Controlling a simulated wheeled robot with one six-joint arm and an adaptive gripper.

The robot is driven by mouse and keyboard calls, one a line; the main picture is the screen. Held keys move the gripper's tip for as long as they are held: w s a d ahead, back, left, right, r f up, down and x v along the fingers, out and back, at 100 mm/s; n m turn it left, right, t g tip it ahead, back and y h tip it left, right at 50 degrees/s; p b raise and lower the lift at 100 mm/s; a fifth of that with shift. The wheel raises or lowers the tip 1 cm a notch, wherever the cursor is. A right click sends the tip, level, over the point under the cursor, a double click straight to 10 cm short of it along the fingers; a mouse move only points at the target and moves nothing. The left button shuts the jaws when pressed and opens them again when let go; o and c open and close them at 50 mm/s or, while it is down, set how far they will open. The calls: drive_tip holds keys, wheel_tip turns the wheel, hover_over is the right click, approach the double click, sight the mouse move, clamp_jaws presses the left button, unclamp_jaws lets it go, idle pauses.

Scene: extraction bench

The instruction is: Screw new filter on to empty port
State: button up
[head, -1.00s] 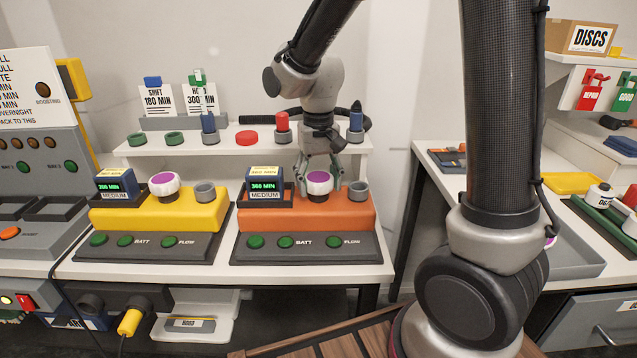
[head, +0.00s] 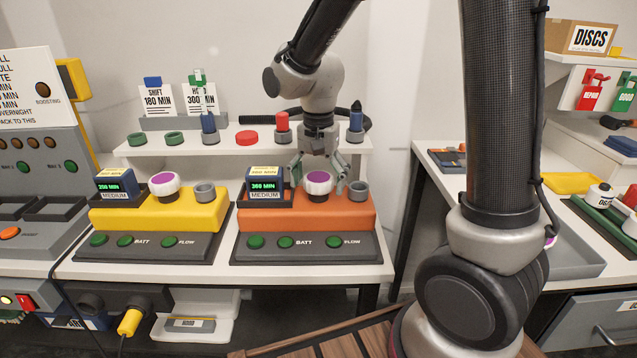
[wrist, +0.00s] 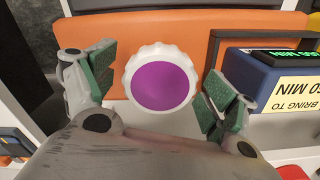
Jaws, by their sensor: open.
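A white ribbed filter with a purple top (head: 318,184) sits on the orange unit (head: 300,218). My gripper (head: 319,180) is open, with its fingers on both sides of this filter. In the wrist view the same filter (wrist: 162,82) lies between the green finger pads, with a visible gap on each side. To the right of it on the orange unit is a grey open port (head: 358,189). The yellow unit (head: 135,210) carries another purple-topped filter (head: 165,184) and a grey open port (head: 204,191). How firmly the filters are seated cannot be told.
A blue display box (head: 263,182) stands in a dark tray left of the orange unit's filter. The shelf behind (head: 215,150) holds a red cap (head: 246,138), green rings and upright coloured pieces close behind my gripper. A side bench stands at right.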

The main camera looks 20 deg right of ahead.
drive_tip(key=n, duration=0.8)
drive_tip(key=shift+n, duration=0.3)
drive_tip(key=n, duration=1.9)
